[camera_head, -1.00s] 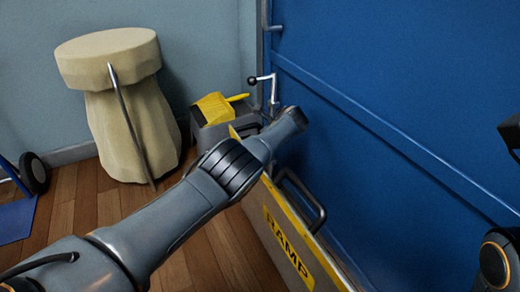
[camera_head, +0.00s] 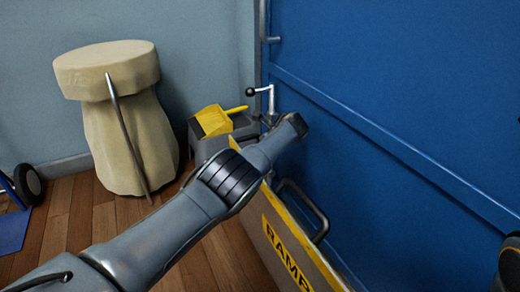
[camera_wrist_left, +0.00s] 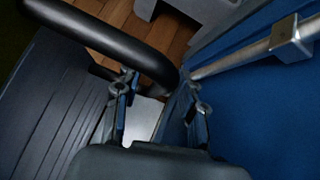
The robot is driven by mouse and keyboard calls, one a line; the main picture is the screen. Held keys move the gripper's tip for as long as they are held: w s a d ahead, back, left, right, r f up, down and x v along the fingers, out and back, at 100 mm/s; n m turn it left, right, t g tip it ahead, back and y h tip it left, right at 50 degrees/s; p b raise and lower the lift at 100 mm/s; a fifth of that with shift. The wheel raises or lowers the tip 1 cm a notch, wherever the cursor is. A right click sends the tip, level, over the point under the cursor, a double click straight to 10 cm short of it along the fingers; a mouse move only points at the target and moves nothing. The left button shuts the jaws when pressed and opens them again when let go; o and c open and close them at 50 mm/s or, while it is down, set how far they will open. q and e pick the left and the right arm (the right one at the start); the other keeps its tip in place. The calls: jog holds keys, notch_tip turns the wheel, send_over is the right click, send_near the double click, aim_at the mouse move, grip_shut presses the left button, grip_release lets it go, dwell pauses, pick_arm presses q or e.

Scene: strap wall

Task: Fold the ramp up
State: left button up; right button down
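The ramp (camera_head: 285,240) is a panel with a yellow band lettered RAMP and a dark bar handle (camera_head: 322,222). It stands steeply beside the blue wall or door panel (camera_head: 400,100). My left arm reaches across above the ramp and hides part of its far end.
A cream padded stool-like object (camera_head: 125,120) with a thin rod against it stands at left. A grey box with a yellow brush or scoop (camera_head: 213,120) stands at the back. A crank handle (camera_head: 268,98) is on the blue panel. Wooden floor (camera_head: 110,215) is open at left.

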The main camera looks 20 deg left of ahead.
pick_arm(q)
jog(key=shift+d+f, duration=0.1)
jog(key=shift+d, duration=0.15)
jog(key=v, duration=1.1)
jog(key=shift+s+r, duration=0.25)
jog(key=shift+r, duration=0.05)
jog(key=shift+d, duration=0.1)
